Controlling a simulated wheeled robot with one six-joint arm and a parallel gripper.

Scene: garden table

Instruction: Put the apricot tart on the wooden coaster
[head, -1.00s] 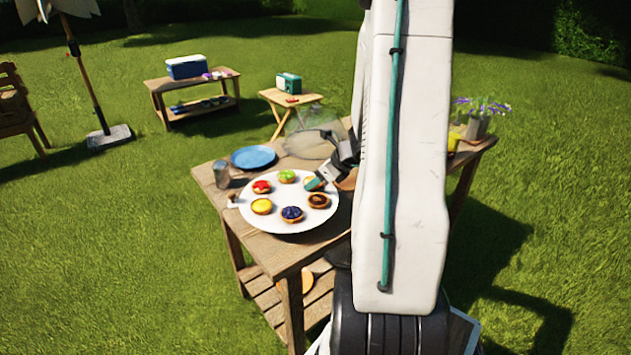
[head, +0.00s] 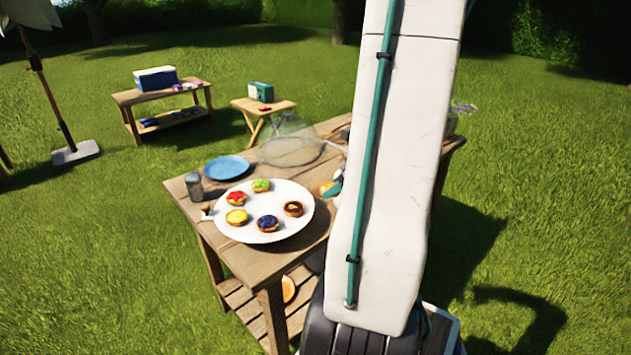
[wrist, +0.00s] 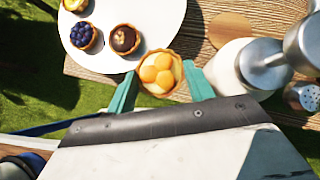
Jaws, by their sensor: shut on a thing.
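The apricot tart (wrist: 160,71), a round pastry with orange apricot pieces on pale cream, is held between the teal fingers of my gripper (wrist: 161,82) in the wrist view. In the head view a small orange part of the tart (head: 326,188) shows at the plate's right, beside my gripper (head: 335,186), which my arm partly covers. The wooden coaster (wrist: 231,29) is a plain round brown disc on the table, up and right of the tart in the wrist view. A white round object partly covers its lower edge there. My arm hides the coaster in the head view.
The white plate (head: 240,230) holds several other tarts. A blue plate (head: 226,167), a grey cup (head: 194,186) and a mesh dome (head: 290,150) stand around it. In the wrist view a metal-topped object (wrist: 280,60) and a shaker (wrist: 302,96) stand close right of my gripper.

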